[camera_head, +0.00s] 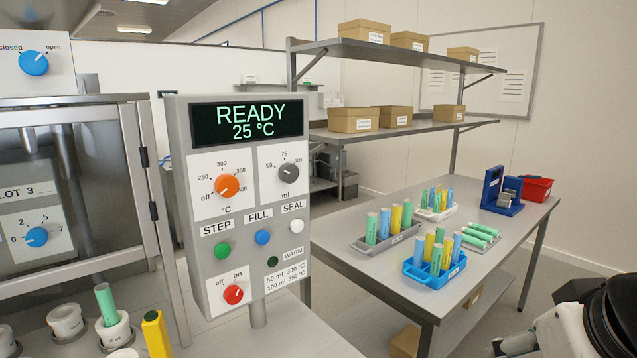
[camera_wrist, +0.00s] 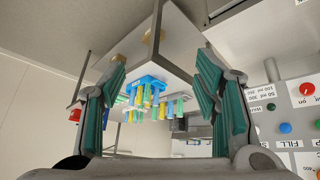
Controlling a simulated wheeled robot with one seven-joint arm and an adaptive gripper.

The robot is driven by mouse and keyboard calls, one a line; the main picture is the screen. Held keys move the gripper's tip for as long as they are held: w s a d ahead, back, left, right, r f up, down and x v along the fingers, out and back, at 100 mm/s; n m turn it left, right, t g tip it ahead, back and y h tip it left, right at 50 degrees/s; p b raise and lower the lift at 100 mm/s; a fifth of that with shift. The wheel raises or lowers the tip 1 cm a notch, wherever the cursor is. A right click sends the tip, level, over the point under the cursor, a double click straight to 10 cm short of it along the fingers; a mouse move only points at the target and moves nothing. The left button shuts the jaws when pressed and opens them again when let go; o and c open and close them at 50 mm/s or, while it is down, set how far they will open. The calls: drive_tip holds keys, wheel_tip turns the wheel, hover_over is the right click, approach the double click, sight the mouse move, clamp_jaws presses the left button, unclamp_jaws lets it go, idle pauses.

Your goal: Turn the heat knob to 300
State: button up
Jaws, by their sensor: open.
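The orange heat knob (camera_head: 227,186) is on the upper left of the grey control panel (camera_head: 185,125). Its scale runs from off through 250, 300 and 350 to 400, and its white mark appears to point lower left, at off. The display (camera_head: 248,122) reads READY 25 °C. My gripper (camera_wrist: 162,78) is open and empty in the wrist view, with green-padded fingers wide apart. It is well away from the knob; the panel's lower part shows at the right edge of the wrist view, upside down. My arm shows at the lower right of the head view.
A grey ml knob (camera_head: 289,173) is right of the heat knob. Green, blue and white buttons and a red off/on knob (camera_head: 233,294) are below. A table (camera_head: 345,248) with racks of colored tubes stands at right. A shelf with boxes is behind. Tube holders stand at lower left.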

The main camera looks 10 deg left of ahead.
drive_tip(key=w+a+r+n+t+y, duration=0.1)
drive_tip(key=w+a+r+n+t, duration=0.1)
drive_tip(key=w+a, duration=0.45)
drive_tip(key=n+t+y+p, duration=0.35)
drive_tip(key=n+y, duration=0.35)
drive_tip(key=y, duration=0.6)
approach(229, 187)
drive_tip(key=shift+g, duration=0.25)
drive_tip(key=p+x, duration=0.2)
drive_tip(key=x, duration=0.6)
drive_tip(key=shift+w+a+r, duration=0.15)
drive_tip(key=shift+w+a, duration=0.1)
drive_tip(key=shift+w, duration=0.05)
drive_tip(key=shift+c, duration=0.2)
drive_tip(key=c, duration=1.1)
